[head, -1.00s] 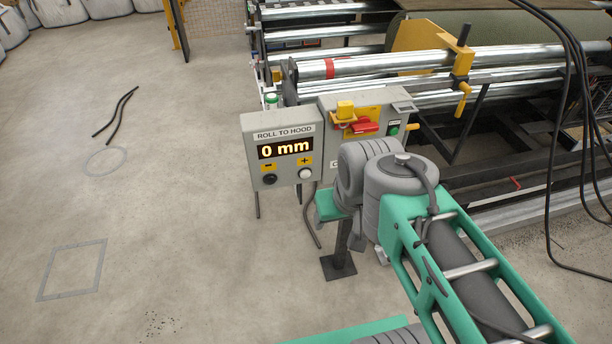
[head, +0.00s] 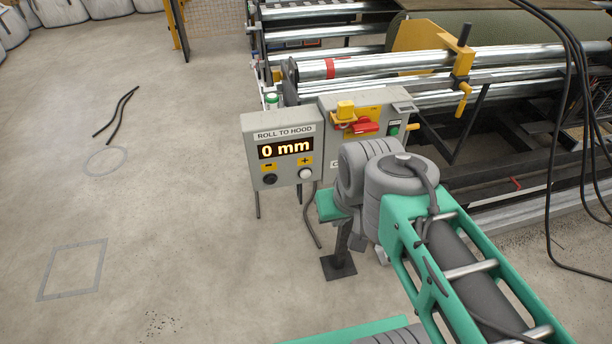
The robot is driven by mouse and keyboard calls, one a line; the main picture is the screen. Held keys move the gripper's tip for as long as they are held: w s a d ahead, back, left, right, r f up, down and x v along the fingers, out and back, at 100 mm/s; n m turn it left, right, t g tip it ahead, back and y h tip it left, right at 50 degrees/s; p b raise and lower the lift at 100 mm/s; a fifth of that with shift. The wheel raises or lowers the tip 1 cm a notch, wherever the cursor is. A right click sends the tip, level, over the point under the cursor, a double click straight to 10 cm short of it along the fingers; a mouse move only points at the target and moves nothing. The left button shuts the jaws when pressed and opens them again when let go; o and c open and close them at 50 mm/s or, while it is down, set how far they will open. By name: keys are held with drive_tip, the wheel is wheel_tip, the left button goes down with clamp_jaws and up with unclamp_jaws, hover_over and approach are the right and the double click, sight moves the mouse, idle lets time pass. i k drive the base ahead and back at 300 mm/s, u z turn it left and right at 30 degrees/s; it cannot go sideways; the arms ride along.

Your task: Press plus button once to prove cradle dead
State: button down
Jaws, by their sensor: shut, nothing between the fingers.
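The grey control box (head: 262,134) labelled "ROLL TO HOOD" stands left of my arm, facing me. Below the display, a pale round button (head: 305,173) sits under the yellow plus label (head: 304,161). A black round button (head: 270,179) sits under the yellow minus label (head: 268,167). Both buttons are uncovered in the head view. My arm reaches in from the lower right, its grey joints just right of the box. My gripper does not show; the arm's own links may hide it.
A second grey box (head: 329,107) stands right behind, with a red handle (head: 364,127), a yellow piece (head: 345,110) and a green button (head: 394,129). A machine with shiny rollers (head: 375,65) fills the back right. Black cables hang at right. The concrete floor (head: 180,220) at left is mostly clear.

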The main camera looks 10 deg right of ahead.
sight(305, 174)
drive_tip(key=u, duration=0.5)
drive_tip(key=k, duration=0.6)
drive_tip(key=u, duration=0.75)
drive_tip(key=i, duration=1.1)
drive_tip(key=z, duration=0.65)
